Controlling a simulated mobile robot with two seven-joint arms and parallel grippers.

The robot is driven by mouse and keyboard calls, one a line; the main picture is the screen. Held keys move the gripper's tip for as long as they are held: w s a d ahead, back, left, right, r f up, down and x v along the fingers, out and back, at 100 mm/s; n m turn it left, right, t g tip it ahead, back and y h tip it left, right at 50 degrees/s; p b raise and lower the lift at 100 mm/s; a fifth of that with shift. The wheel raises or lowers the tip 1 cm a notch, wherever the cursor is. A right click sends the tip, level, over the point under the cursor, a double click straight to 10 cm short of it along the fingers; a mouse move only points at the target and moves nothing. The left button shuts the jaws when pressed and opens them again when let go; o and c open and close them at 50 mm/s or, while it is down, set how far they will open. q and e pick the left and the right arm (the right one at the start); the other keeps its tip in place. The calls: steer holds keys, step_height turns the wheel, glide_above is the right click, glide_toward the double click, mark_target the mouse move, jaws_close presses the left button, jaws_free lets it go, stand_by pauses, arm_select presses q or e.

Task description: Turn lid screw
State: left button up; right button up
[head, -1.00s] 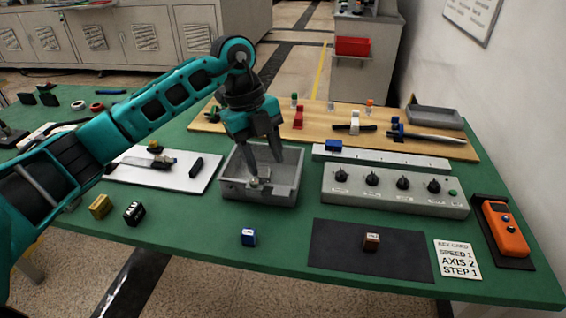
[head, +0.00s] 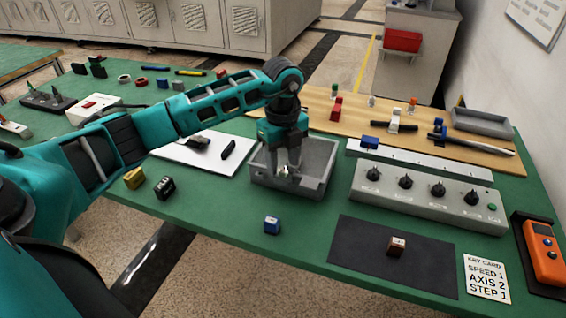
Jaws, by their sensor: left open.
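A grey open-topped box (head: 322,178) stands on the green table near the middle of the head view. My left gripper (head: 287,170) reaches down into it from above, open, with its two fingers apart. A small pale knob-like thing (head: 282,171) shows at the fingertips near the box's front wall. It may be the lid screw, but it is too small to tell. I cannot tell whether the fingers touch it. My right gripper is out of view.
A grey control box (head: 420,198) with several black knobs stands to the right. A dark mat (head: 370,262) with a brown block lies in front. A wooden board (head: 335,118) lies behind.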

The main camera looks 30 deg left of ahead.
arm_select(q)
steer(key=shift+f, duration=0.75)
steer(key=shift+c, duration=0.5)
jaws_close()
